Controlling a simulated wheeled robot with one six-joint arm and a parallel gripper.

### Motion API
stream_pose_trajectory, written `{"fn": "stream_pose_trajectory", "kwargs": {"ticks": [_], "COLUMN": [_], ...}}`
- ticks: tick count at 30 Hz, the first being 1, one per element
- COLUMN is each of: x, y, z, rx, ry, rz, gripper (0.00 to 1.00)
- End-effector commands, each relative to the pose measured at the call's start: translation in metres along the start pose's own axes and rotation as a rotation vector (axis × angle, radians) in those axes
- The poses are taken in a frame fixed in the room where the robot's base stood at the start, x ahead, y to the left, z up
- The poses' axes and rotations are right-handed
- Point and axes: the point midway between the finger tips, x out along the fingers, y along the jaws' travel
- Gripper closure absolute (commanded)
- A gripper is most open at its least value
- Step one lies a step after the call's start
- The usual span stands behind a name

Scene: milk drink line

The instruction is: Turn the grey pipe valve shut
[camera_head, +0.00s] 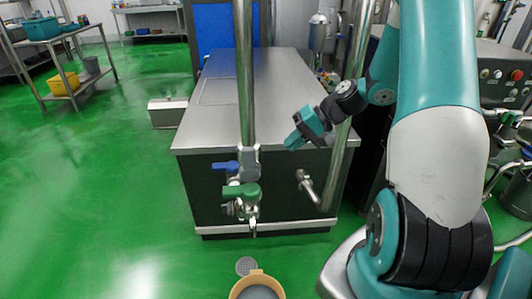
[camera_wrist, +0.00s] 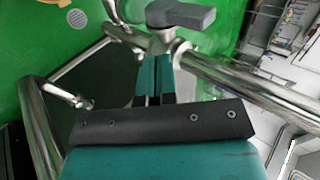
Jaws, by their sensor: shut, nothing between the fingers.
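The grey valve handle (camera_wrist: 180,16) is a flat lever on a metal pipe fitting, at the top middle of the wrist view. It lies just beyond my fingertips, and I cannot tell whether they touch it. In the head view my gripper (camera_head: 292,140) is in the air in front of the steel-topped cabinet, right of the vertical pipe.
A blue valve handle (camera_head: 225,167) and a green valve handle (camera_head: 241,191) sit on the vertical steel pipe (camera_head: 245,75). The steel-topped cabinet (camera_head: 215,125) stands behind. A tan bucket (camera_head: 258,275) and a floor drain (camera_head: 246,266) lie below.

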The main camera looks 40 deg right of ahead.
Motion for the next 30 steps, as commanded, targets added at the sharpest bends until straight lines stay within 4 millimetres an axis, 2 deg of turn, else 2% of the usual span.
{"fn": "stream_pose_trajectory", "kwargs": {"ticks": [1, 6, 12, 18, 30], "x": [0.013, 0.046, 0.064, 0.07, 0.068], "y": [-0.001, -0.003, -0.022, -0.028, -0.027], "z": [0.001, 0.001, 0.001, 0.0, -0.001], "rx": [-0.001, -0.003, -0.003, -0.002, 0.002], "ry": [-0.007, -0.005, -0.002, 0.0, 0.004], "rz": [-0.001, 0.0, 0.001, 0.001, 0.008], "gripper": [1.0, 1.0, 1.0, 1.0, 1.0]}}
